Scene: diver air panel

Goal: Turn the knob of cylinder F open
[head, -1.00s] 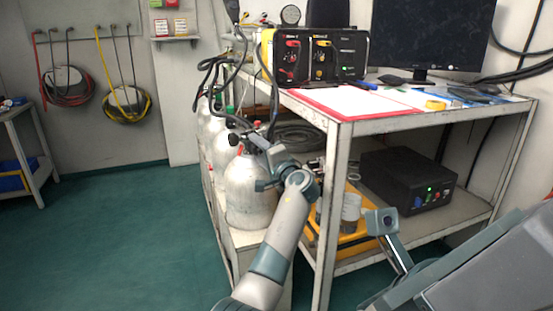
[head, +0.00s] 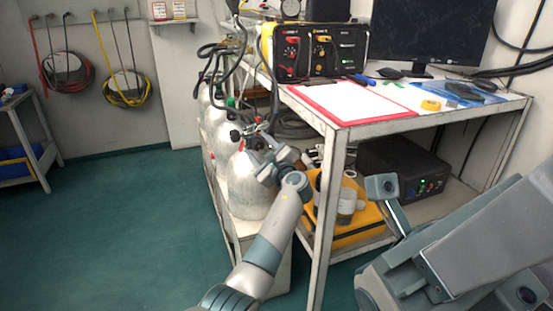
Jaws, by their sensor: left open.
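Several silver cylinders stand in a row along the left side of the bench, with dark hoses at their tops. The nearest cylinder (head: 247,192) has a black knob (head: 235,135) and a red part at its neck. Green and red parts show on cylinders behind it. I cannot read any letters, so I cannot tell which one is F. My left gripper (head: 266,146) is open beside the neck of the nearest cylinder, on its right. Whether it touches the valve is unclear, as the wrist covers part of the cylinder.
The metal bench holds a red-edged clipboard (head: 350,101), a black panel unit (head: 320,52) and a monitor. A yellow case (head: 345,228) and a black box (head: 405,172) sit on its lower shelf. Hoses hang close above the cylinders. The green floor at left is clear.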

